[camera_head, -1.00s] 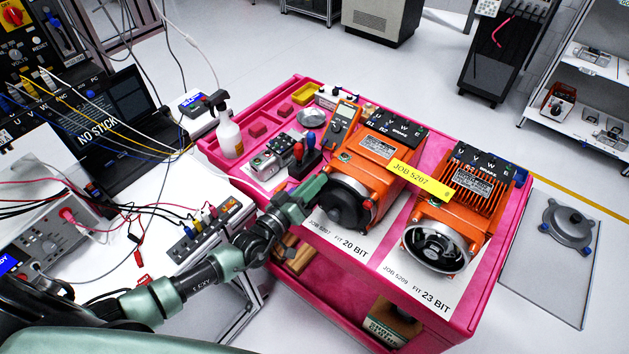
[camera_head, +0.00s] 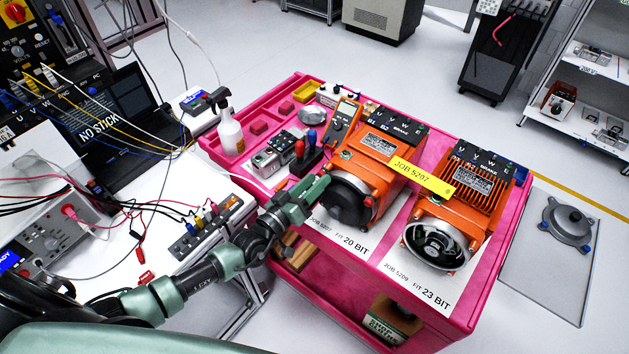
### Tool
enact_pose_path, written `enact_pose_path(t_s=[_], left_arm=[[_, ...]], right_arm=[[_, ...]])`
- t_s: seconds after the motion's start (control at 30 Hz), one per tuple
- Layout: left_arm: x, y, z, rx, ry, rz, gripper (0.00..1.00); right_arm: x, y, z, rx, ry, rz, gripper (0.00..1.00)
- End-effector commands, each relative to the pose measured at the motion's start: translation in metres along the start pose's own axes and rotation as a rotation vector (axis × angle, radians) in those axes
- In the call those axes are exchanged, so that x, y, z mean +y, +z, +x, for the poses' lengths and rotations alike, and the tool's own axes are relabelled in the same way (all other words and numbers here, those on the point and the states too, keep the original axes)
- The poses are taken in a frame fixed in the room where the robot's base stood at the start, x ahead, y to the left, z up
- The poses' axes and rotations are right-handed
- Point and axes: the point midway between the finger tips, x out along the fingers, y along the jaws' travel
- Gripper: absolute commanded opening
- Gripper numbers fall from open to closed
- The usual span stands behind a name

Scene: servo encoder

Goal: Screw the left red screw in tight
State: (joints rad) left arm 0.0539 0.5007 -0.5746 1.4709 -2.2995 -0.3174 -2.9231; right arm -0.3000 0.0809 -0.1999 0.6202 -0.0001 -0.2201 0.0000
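The left orange motor (camera_head: 362,147) stands on the pink cart with a black round end (camera_head: 350,203) facing me. My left gripper (camera_head: 322,186) is at the left edge of that black end. Its fingertips are too small and too hidden to show whether they are open, shut or touching a screw. The left red screw cannot be made out there; the gripper may cover it. The right orange motor (camera_head: 466,190) has an open round end (camera_head: 437,245) with small red spots at its rim. My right gripper is not in view.
The pink cart (camera_head: 398,288) also holds red- and blue-handled tools (camera_head: 304,150), a multimeter (camera_head: 342,122), a spray bottle (camera_head: 229,135) and a yellow label (camera_head: 421,176) across the motors. A white bench (camera_head: 150,255) with cables is at left.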

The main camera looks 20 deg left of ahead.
Motion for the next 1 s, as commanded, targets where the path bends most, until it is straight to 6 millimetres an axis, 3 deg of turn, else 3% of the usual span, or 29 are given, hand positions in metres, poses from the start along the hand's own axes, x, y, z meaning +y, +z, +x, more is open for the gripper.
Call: enact_pose_path(t_s=[0.27,0.7,1.0], left_arm=[[0.000,-0.002,-0.005,0.005,0.001,0.000,0.41],[-0.001,0.000,-0.072,0.002,0.000,-0.001,0.41],[0.000,-0.002,-0.080,0.004,0.001,0.000,0.41]], right_arm=[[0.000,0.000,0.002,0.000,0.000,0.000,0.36],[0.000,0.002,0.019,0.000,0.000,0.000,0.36],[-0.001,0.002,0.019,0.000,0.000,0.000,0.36]])
